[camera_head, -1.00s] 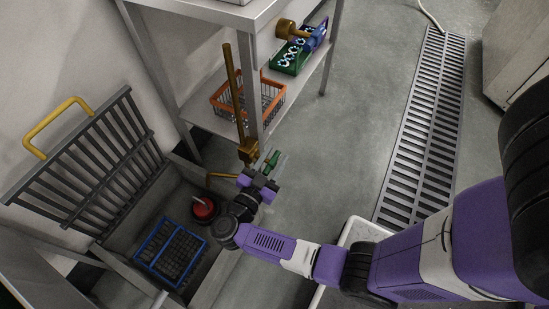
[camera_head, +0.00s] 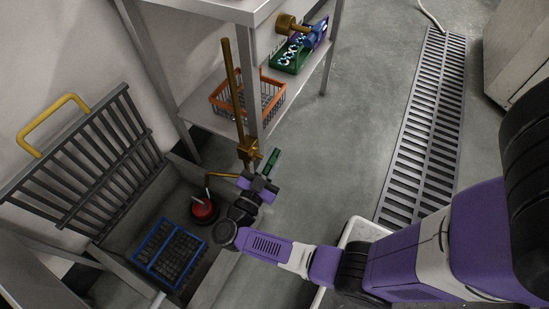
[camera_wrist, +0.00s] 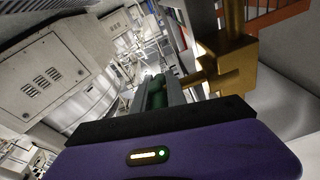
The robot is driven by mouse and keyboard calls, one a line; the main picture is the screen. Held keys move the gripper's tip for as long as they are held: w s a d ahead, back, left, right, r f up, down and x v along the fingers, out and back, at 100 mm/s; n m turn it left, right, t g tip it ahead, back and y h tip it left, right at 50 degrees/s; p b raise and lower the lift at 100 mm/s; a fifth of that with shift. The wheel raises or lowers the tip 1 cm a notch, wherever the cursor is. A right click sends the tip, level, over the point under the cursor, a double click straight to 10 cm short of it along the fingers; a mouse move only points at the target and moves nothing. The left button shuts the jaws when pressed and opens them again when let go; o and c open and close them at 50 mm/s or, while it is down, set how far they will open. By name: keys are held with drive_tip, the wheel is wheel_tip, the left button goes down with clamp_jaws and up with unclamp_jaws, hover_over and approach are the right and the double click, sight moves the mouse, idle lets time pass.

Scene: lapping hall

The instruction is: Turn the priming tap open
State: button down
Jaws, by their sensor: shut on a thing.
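The priming tap has a brass body (camera_head: 248,150) on an upright brass pipe (camera_head: 233,90), with a brass spout (camera_head: 222,175) reaching left over the sink. Its green lever (camera_head: 273,159) sticks out on the right side of the body. My gripper (camera_head: 266,174) is shut on the green lever. In the wrist view the jaws (camera_wrist: 158,92) close around the green lever (camera_wrist: 156,97), and the brass body (camera_wrist: 231,62) stands just to the right. The jaws hide part of the lever.
Below left is a sink with a red round object (camera_head: 203,209) and a blue wire basket (camera_head: 170,252). A dark slatted rack (camera_head: 95,165) leans behind it. An orange basket (camera_head: 222,104) and green tray (camera_head: 288,62) sit on the shelf. Open floor lies right.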

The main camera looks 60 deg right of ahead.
drive_tip(key=h+b, duration=0.3)
drive_tip(key=b, duration=0.1)
drive_tip(key=shift+a+f, duration=0.1)
drive_tip(key=shift+f, duration=0.05)
drive_tip(key=shift+a+r+h+b, duration=0.1)
drive_tip(key=shift+r+h+b, duration=0.2)
drive_tip(key=shift+h+b, duration=0.8)
drive_tip(key=shift+a+r+h, duration=0.1)
drive_tip(key=shift+r+h, duration=0.1)
drive_tip(key=shift+h, duration=0.7)
drive_tip(key=shift+r, duration=0.1)
drive_tip(key=c, duration=1.3)
unclamp_jaws()
drive_tip(key=shift+c, duration=0.2)
drive_tip(key=shift+s, duration=0.1)
